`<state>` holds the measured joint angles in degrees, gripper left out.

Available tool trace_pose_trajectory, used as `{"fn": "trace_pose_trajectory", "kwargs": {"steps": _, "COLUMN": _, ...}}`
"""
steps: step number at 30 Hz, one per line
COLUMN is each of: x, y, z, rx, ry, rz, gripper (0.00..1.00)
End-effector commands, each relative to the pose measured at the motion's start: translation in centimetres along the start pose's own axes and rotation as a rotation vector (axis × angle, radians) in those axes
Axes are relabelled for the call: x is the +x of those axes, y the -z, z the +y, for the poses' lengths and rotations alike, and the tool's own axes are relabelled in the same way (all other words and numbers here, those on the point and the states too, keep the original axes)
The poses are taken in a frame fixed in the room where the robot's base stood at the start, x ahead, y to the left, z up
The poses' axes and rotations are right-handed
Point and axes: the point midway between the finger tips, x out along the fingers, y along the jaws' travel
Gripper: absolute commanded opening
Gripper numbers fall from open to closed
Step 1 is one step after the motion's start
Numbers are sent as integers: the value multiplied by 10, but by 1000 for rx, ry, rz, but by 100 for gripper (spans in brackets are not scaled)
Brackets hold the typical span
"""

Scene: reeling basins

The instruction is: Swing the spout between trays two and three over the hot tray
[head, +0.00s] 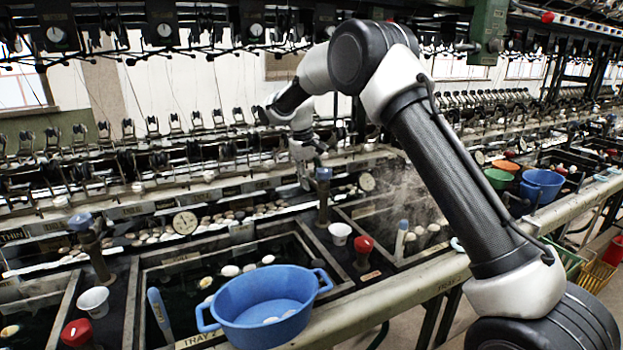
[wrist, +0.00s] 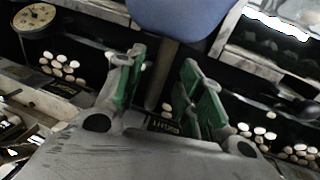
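The spout post (head: 323,205) with a blue knob (head: 323,173) stands on the dark divider between the middle tray (head: 134,300) and the right tray (head: 385,255). Pale steam (head: 385,190) hangs over the right tray. I cannot make out which way the spout's outlet points. My gripper (head: 314,152) is just above and behind the blue knob. In the wrist view, my gripper (wrist: 163,88) has its green-padded fingers apart. The blue knob (wrist: 180,14) and grey post (wrist: 161,75) line up with the gap. Contact cannot be judged.
A blue basin (head: 262,305) sits on the front edge of the middle tray. A white cup (head: 340,233), a red knob (head: 363,246) and a dial (head: 367,181) are near the post. Another blue-topped spout (head: 80,222) stands at left. Reeling machinery lines the back.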

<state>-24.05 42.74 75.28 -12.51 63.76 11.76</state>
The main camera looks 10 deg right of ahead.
Motion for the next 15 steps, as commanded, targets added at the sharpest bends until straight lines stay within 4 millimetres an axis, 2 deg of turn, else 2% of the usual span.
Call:
{"fn": "trace_pose_trajectory", "kwargs": {"steps": 2, "x": 0, "y": 0, "z": 0, "rx": 0, "ry": 0, "rz": 0, "gripper": 37}}
{"fn": "trace_pose_trajectory", "kwargs": {"steps": 8, "x": 0, "y": 0, "z": 0, "rx": 0, "ry": 0, "rz": 0, "gripper": 1}}
{"fn": "trace_pose_trajectory", "kwargs": {"steps": 15, "x": 0, "y": 0, "z": 0, "rx": 2, "ry": 0, "rz": 0, "gripper": 0}}
